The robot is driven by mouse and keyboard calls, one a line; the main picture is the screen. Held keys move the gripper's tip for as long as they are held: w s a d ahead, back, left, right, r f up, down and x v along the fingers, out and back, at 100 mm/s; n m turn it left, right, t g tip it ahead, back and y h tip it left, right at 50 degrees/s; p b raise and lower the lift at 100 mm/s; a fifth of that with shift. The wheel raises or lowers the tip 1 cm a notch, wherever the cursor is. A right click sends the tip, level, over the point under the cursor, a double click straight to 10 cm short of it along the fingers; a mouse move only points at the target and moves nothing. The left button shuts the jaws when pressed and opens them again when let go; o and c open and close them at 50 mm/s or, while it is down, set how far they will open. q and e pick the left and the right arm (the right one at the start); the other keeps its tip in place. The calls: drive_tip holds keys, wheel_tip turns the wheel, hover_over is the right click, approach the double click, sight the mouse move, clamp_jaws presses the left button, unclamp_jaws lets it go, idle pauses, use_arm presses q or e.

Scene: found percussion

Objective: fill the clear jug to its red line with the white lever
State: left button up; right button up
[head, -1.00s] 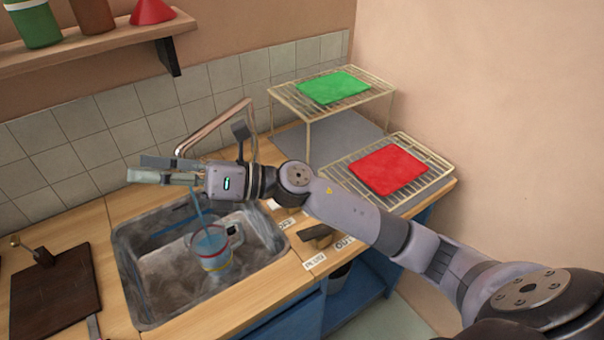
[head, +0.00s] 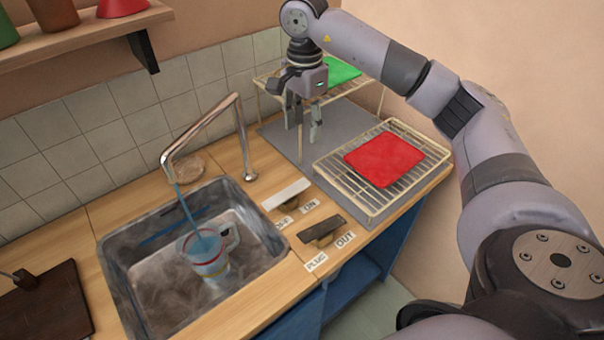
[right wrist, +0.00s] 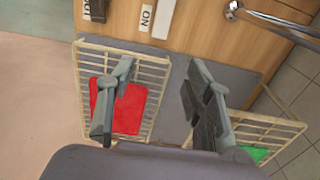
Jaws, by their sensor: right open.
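The clear jug (head: 205,262) stands in the sink under the tap, its handle to the right. A blue stream of water falls from the tap (head: 205,130) into it. My right gripper (head: 302,137) is open and empty, pointing down near the racks, behind and apart from the lever. My left gripper is not in view.
A dark lever (head: 322,229) with PLUG and OUT labels sits nearer the front. Wire racks hold a red cloth (head: 384,160) and a green cloth (head: 343,72) at right. A dark board (head: 45,305) lies left of the sink (head: 112,262).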

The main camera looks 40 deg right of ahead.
sight(304, 182)
wheel_tip(304, 182, down, 16)
drive_tip(key=p, duration=0.3)
drive_tip(key=shift+a+f, duration=0.1)
drive_tip(key=shift+f, duration=0.15)
drive_tip(key=shift+c, duration=0.2)
